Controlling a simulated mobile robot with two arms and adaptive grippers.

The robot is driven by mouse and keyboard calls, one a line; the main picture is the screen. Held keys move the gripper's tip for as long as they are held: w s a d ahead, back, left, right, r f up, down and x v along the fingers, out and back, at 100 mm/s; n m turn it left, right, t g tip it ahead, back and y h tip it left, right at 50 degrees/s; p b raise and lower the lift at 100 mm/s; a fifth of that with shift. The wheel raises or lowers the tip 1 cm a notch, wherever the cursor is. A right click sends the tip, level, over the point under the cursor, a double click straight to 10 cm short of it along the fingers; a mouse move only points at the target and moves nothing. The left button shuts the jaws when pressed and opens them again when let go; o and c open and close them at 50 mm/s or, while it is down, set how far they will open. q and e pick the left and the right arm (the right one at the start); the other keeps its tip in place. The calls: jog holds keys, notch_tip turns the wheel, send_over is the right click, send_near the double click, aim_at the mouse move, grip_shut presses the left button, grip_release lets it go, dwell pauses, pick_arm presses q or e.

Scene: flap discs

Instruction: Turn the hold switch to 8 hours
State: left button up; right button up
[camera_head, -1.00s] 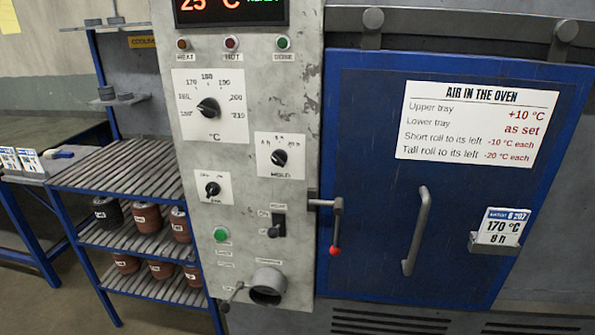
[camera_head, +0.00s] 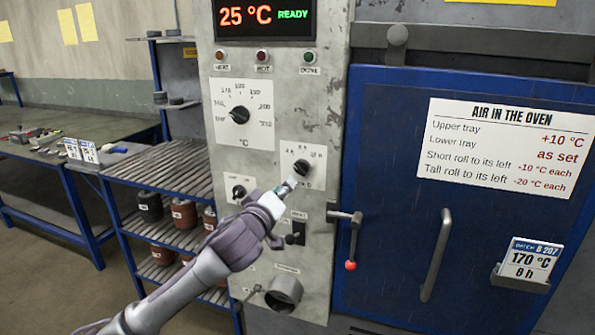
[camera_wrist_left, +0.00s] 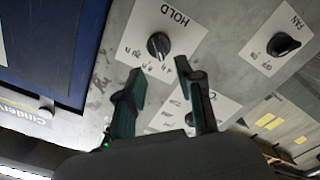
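The hold switch (camera_head: 302,167) is a black knob on a white plate on the grey panel. It also shows upside down in the left wrist view (camera_wrist_left: 158,46), on the plate marked HOLD. Its exact setting is too small to read. My left gripper (camera_head: 288,186) is in front of the panel, just below the knob in the head view. In the left wrist view the two dark green fingers (camera_wrist_left: 158,72) are apart with nothing between them, and the knob shows just beyond the tips, apart from them. My right gripper is not in view.
The temperature dial (camera_head: 239,115) and fan knob (camera_head: 239,191) sit near the hold switch. The blue oven door (camera_head: 400,190) has a red-tipped latch (camera_head: 351,240) beside the panel. A card (camera_head: 524,264) reads 170 °C, 8 h. The display (camera_head: 264,17) reads 25 °C READY.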

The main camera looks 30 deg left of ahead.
aim_at(299, 171)
pick_arm(q)
jog(key=p+x, duration=0.2)
jog(key=x, duration=0.7)
jog(key=shift+d, duration=0.15)
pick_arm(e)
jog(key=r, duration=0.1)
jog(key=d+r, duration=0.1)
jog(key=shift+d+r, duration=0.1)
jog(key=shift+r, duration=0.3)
pick_arm(q)
grip_shut()
